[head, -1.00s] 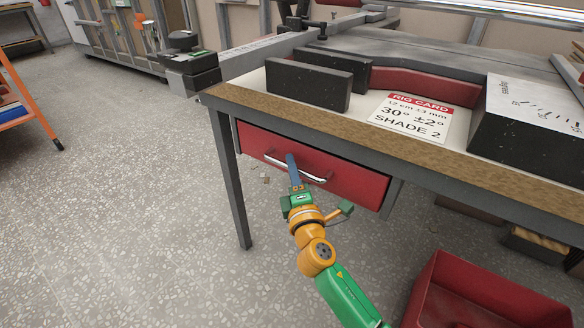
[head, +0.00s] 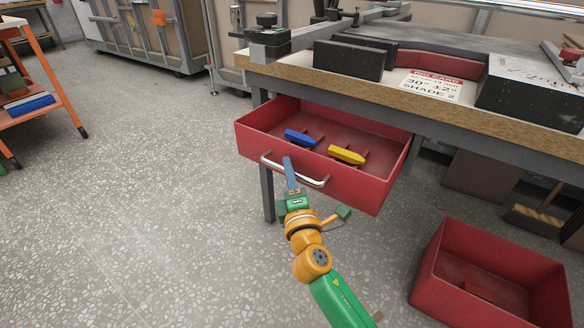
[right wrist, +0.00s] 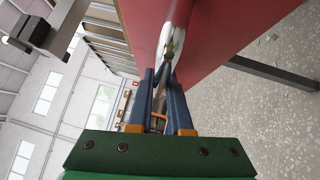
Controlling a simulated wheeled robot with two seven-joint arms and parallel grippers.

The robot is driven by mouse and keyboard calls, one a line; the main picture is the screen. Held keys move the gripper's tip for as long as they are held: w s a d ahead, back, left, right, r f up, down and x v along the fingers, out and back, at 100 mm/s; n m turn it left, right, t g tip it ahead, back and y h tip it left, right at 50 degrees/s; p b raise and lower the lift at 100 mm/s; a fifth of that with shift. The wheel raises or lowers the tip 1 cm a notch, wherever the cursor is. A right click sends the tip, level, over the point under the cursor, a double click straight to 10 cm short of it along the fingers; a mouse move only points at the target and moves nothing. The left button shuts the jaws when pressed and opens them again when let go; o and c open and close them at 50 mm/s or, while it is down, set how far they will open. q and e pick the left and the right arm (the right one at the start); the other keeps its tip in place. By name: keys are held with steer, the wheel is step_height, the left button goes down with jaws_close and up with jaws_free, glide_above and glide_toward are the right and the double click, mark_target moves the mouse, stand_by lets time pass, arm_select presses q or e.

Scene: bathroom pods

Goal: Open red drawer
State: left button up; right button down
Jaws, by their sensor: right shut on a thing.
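The red drawer (head: 340,178) under the workbench stands pulled out in the head view, with its inside showing. A blue-handled item (head: 301,138) and a yellow-handled item (head: 347,154) lie in it. The silver bar handle (head: 310,180) runs along its front. My right gripper (head: 289,165) is shut on the handle, left of its middle. In the right wrist view, the blue fingers (right wrist: 162,75) close on the handle (right wrist: 176,30) against the red front. My left gripper is not in view.
The workbench (head: 440,103) holds dark blocks (head: 348,60) and a rig card (head: 432,84). A red open bin (head: 490,275) stands on the floor at lower right. An orange cart (head: 55,85) is at far left. The floor left of the drawer is clear.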

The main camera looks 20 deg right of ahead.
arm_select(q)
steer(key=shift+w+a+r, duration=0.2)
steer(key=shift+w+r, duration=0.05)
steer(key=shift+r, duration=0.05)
arm_select(e)
steer(key=shift+s+a, duration=1.1)
steer(key=shift+a, duration=0.3)
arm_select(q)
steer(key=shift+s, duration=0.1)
arm_select(e)
steer(key=c, duration=0.8)
jaws_free()
steer(key=shift+c, duration=0.2)
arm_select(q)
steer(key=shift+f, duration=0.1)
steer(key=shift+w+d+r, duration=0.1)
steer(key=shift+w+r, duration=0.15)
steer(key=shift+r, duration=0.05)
arm_select(e)
steer(key=s+f, duration=0.1)
steer(key=s, duration=0.6)
steer(key=shift+a, duration=0.45)
